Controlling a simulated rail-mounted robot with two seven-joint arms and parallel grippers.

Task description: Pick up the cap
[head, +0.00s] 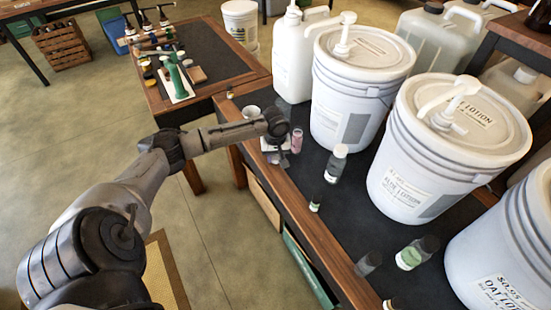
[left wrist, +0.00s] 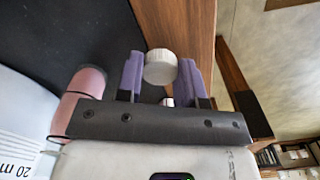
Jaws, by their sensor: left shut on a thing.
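In the left wrist view, a white round cap (left wrist: 160,66) with a ridged rim sits between the two purple fingers of my left gripper (left wrist: 160,78). The fingers are shut on it. The wooden table edge and dark table top lie behind it. In the head view, my left gripper (head: 279,158) is over the near-left edge of the table, beside a small pink bottle (head: 296,141). The cap cannot be made out there. The pink bottle (left wrist: 80,93) also shows left of the gripper in the left wrist view. My right gripper is not in view.
Large white lotion buckets with pumps (head: 355,100) line the table's right side. A white jug (head: 292,60) and a small cup (head: 251,112) stand behind the gripper. Open floor lies left.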

